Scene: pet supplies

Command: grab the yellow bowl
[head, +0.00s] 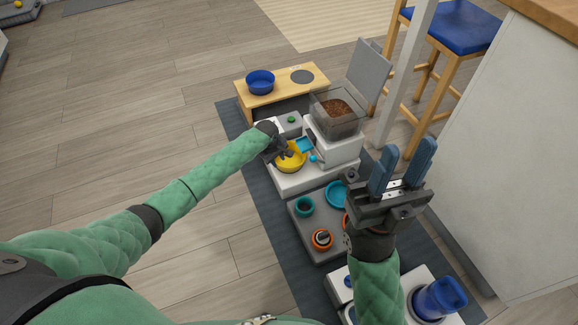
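The yellow bowl (292,164) sits on the white base of the food dispenser, below its blue chute. My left gripper (284,153) reaches in from the left and is at the bowl's left rim, overlapping it in the picture. Its fingers are small and partly hidden, so I cannot tell whether they are closed on the rim. My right gripper (401,168) is raised in the foreground at the right, its two blue fingers spread apart with nothing between them.
The dispenser bin (338,118) holds brown kibble behind the bowl. A blue bowl (260,83) stands in a wooden stand (286,97) further back. Teal and orange dishes occupy a grey tray (307,228) in front. A blue-seated stool (453,27) stands right; floor at left is clear.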

